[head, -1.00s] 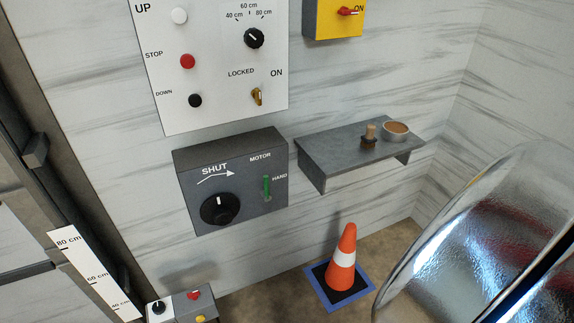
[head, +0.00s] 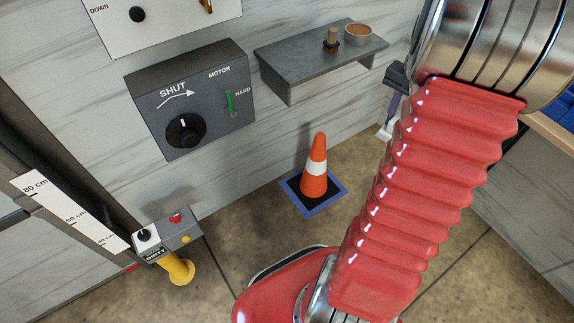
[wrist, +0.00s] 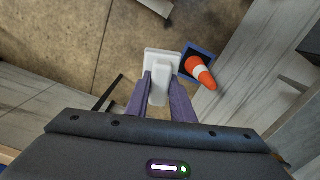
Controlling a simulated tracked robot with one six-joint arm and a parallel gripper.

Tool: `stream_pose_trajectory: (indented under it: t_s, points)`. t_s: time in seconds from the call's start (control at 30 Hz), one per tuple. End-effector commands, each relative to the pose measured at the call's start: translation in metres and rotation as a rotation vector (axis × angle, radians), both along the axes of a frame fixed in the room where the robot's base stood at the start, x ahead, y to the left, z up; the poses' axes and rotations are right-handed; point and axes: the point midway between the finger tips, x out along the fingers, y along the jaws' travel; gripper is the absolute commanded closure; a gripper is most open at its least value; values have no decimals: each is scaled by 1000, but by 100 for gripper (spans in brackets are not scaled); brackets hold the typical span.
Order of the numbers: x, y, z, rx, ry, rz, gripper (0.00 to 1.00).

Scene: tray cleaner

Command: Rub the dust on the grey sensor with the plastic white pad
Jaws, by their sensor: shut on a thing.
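My gripper (wrist: 160,84) has purple fingers shut on the handle of the white plastic pad (wrist: 151,57), which has a wide flat plate beyond the fingertips. In the head view, my gripper (head: 393,108) and the white pad (head: 385,131) show partly behind my red arm, near the wall and right of the cone. The pad is held in the air, apart from the cone. I cannot pick out the grey sensor or its dust in either view.
An orange cone (head: 315,170) stands on a blue-edged mat (head: 291,186). A grey wall shelf (head: 300,62) bears a small brush-like thing (head: 331,40) and a round bowl (head: 358,33). A SHUT knob box (head: 170,90) is on the wall. A yellow post (head: 178,267) carries a small control box.

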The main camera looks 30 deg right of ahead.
Motion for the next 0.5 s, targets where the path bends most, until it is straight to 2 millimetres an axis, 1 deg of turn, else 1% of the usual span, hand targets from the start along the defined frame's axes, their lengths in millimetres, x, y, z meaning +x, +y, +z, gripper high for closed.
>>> stream_pose_trajectory:
  t_s: [0.03,0.17,0.2,0.37,0.5]
  points:
    - [18,9,-9,2,2,67,97]
    - [57,33,-29,2,2,223,97]
    - [68,42,-35,3,2,269,97]
    - [110,80,-60,2,1,441,97]
    - [140,119,-83,3,2,580,97]
